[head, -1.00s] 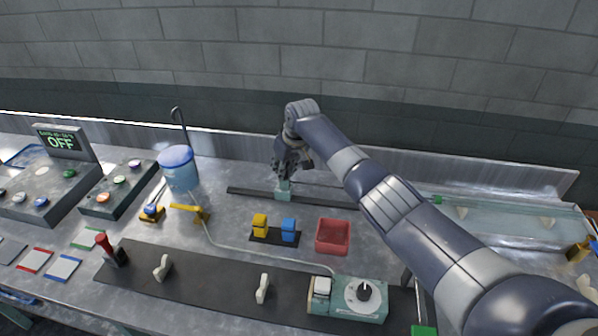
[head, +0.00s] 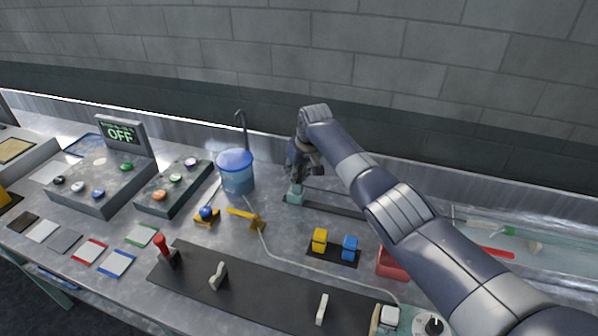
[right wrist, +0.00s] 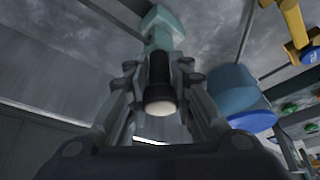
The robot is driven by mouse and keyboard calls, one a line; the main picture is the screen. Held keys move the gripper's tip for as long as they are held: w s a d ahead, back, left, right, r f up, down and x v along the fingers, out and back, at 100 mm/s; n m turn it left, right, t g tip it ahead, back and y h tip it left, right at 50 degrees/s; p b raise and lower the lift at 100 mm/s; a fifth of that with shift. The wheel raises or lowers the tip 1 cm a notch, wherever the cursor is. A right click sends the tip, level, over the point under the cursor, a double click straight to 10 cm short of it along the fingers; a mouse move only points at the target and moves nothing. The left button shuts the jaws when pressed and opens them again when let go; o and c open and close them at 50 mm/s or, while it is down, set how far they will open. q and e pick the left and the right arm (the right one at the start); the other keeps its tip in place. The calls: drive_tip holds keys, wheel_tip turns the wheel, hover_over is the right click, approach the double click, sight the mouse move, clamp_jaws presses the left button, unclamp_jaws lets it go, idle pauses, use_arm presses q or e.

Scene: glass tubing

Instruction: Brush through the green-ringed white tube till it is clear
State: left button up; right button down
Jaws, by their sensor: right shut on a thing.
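My right gripper (head: 297,172) is just above a teal holder (head: 295,196) on a dark rail at the back of the bench. In the right wrist view its fingers (right wrist: 158,82) are closed around a black cylinder (right wrist: 160,78) with a pale round end, in line with the teal holder (right wrist: 162,28). I cannot tell whether the cylinder is still seated in the holder. A pale rod with a green part (head: 509,230) lies in the clear trough at right; I cannot tell if it is the green-ringed white tube. My left gripper is out of view.
A blue-lidded container (head: 237,175) stands left of the gripper. Yellow and blue blocks (head: 335,244) and a red tray (head: 388,264), partly behind my right arm, are in front. Button boxes (head: 100,180) are at left. My right arm crosses the right side.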

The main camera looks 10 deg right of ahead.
drive_tip(key=c, duration=1.5)
unclamp_jaws()
drive_tip(key=shift+r, duration=0.1)
drive_tip(key=shift+d+r, duration=0.1)
drive_tip(key=v, duration=1.1)
drive_tip(key=shift+s+r, duration=0.3)
